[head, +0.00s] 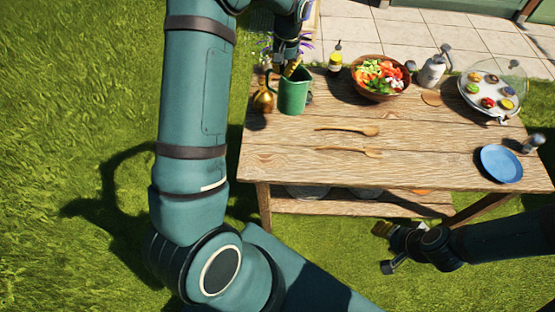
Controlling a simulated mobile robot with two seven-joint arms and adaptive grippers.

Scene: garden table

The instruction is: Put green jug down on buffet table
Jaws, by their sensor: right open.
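The green jug (294,94) is upright at the left end of the wooden buffet table (290,150). My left gripper (291,68) reaches down from above, with its fingers at the jug's rim; it appears shut on the rim, though the arm hides part of the grip. I cannot tell whether the jug's base touches the tabletop. My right gripper (384,248) is open and empty, low in front of the table's right half, over the grass.
A gold vase (263,98) with purple flowers stands close left of the jug. Two wooden spoons (350,131) lie mid-table. A salad bowl (378,92), a yellow bottle (335,60), a grey dispenser (432,72), a food platter (470,98) and a blue plate (501,164) stand further right. The front left tabletop is clear.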

